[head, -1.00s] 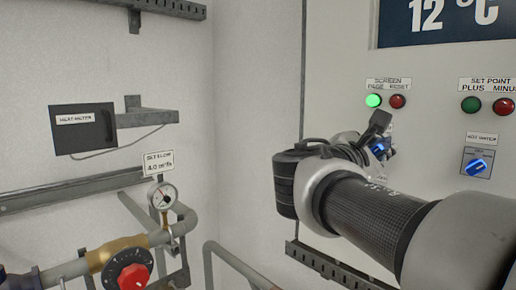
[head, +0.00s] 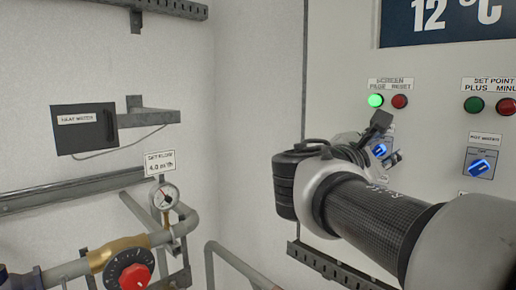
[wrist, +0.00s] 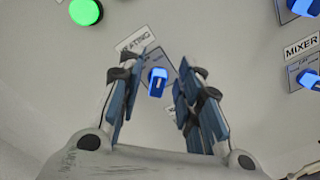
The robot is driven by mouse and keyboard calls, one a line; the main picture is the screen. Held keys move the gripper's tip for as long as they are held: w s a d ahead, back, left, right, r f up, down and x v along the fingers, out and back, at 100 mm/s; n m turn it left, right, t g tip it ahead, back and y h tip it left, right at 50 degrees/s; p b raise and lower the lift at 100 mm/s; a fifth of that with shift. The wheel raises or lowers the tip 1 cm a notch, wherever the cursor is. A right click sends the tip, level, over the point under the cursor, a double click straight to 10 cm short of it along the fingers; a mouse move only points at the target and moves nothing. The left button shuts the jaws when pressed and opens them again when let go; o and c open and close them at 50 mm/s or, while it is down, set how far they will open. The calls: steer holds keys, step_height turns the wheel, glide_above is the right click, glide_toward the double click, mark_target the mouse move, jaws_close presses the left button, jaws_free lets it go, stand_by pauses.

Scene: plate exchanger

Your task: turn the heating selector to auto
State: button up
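The heating selector is a blue knob (wrist: 157,82) on a grey plate under a label reading HEATING in the wrist view. A pale mark runs along the knob, nearly upright in that picture. In the head view the blue knob (head: 379,150) shows just beyond my wrist, partly hidden. My gripper (wrist: 153,88) is open, with one blue-padded finger on each side of the knob in the wrist view. Gaps show between the knob and both fingers. I cannot tell how far the fingertips are from the panel. The gripper's end also shows in the head view (head: 392,159).
A lit green button (head: 376,100) and a red button (head: 399,101) sit above the selector. In the wrist view the mixer knob (wrist: 308,79) is at the right. Pipes and a gauge (head: 163,196) stand left.

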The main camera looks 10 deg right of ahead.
steer(key=v, duration=1.1)
steer(key=shift+s+a, duration=0.2)
steer(key=shift+s, duration=0.05)
steer(key=s+d+f+m+g+y+b, duration=0.1)
steer(key=s+d+f+m+g+y, duration=0.15)
steer(key=f, duration=0.45)
steer(key=s+d+f+m+g+y+b, duration=0.1)
steer(key=s+f, duration=0.2)
steer(key=f, duration=0.4)
steer(key=s+d+f+m+g+y+b, duration=0.1)
steer(key=s+f+m+g+y, duration=0.15)
steer(key=f, duration=0.45)
steer(key=s+a+f+m+y+b, duration=0.1)
steer(key=s+a+f+m+y, duration=0.3)
steer(key=f, duration=0.4)
steer(key=s+a+f+m+y+b, duration=0.1)
steer(key=s+a+f+m+y, duration=0.3)
steer(key=f, duration=0.5)
steer(key=shift+s+a+f+m, duration=0.25)
steer(key=shift+s+a+m, duration=0.7)
steer(key=shift+a+m, duration=0.2)
